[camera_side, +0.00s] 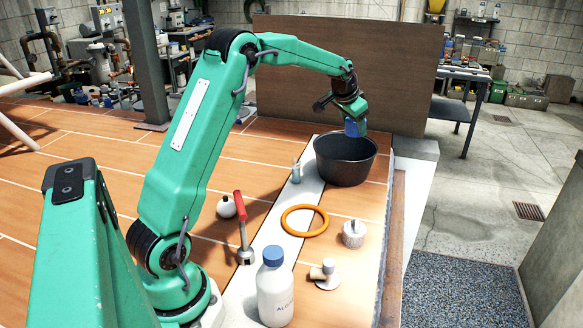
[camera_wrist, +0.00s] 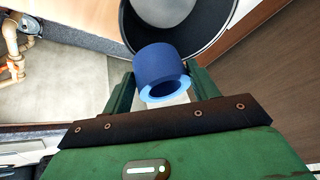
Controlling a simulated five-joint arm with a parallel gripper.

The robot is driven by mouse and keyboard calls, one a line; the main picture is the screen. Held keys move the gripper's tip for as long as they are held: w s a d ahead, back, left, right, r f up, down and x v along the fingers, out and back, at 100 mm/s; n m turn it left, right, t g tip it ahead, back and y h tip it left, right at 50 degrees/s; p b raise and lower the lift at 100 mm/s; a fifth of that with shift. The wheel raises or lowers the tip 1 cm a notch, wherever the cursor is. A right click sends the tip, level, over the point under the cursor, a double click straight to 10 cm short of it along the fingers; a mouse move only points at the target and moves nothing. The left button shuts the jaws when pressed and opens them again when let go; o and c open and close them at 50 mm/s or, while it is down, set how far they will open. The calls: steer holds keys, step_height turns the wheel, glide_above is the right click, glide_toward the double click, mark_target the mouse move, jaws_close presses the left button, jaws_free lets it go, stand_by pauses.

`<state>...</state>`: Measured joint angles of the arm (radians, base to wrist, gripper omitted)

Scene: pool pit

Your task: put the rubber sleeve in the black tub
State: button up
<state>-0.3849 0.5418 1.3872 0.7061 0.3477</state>
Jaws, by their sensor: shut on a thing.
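The rubber sleeve (camera_wrist: 160,66) is a short blue tube with an open bore, held between the fingers in the wrist view. In the side view the sleeve (camera_side: 351,128) hangs below my gripper (camera_side: 354,122), above the back part of the tub's opening. My gripper (camera_wrist: 150,88) is shut on the sleeve. The black tub (camera_side: 345,168) is a round, open container standing on the work surface. Its rim and light-looking inner floor also show at the top of the wrist view (camera_wrist: 222,48). The tub's inside is mostly hidden in the side view.
A brown panel (camera_side: 345,70) rises behind the tub.

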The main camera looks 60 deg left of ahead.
steer(key=shift+f, duration=0.9)
steer(key=shift+f, duration=0.1)
steer(key=shift+f, duration=2.55)
steer(key=shift+f, duration=0.65)
steer(key=o, duration=1.3)
steer(key=shift+s+f, duration=0.1)
steer(key=shift+f, duration=0.05)
